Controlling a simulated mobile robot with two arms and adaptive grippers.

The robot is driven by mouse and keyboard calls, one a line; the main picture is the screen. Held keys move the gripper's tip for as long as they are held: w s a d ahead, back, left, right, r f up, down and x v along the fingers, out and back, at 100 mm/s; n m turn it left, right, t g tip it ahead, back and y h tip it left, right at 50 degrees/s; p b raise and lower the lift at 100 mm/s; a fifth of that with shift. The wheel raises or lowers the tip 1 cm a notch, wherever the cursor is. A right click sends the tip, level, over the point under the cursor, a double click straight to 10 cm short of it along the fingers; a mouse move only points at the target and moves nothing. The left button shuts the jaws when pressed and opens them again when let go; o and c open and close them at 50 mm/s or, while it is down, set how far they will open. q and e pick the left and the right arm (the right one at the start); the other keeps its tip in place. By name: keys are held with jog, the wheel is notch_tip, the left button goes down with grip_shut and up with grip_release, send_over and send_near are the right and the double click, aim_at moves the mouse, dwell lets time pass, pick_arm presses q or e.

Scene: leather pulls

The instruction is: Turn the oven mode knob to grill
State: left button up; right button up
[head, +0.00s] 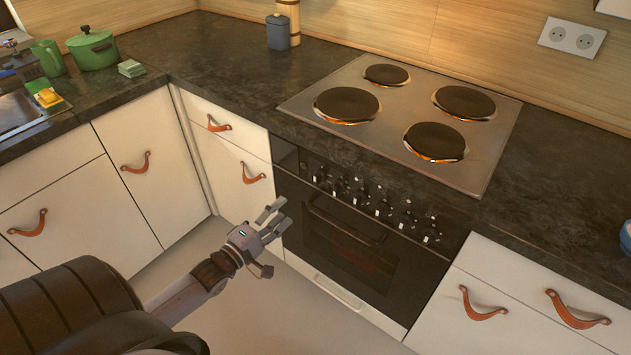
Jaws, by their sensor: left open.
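The black oven (350,245) is built in under the counter, with its door shut. A row of several small knobs with light marks (383,208) runs along its upper front panel. The picture is too small to tell which one is the mode knob or where any knob points. My left gripper (277,219) is open and empty, in front of the oven's left edge. It is to the left of the knob row and lower in the picture, apart from the knobs. My right gripper does not show.
A hob (480,160) with round plates sits in the dark counter (240,85) above the oven; some plate edges glow orange. White drawers with leather pulls (250,174) flank the oven. A green pot (93,48) stands at the back left. The floor before the oven is clear.

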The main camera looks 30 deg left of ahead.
aim_at(315, 181)
pick_arm(q)
jog(key=w, duration=0.9)
jog(key=w+d, duration=0.1)
jog(key=w, duration=0.4)
jog(key=shift+w+f, duration=0.1)
jog(key=shift+w, duration=0.05)
jog(key=shift+c, duration=0.4)
jog(key=c, duration=1.1)
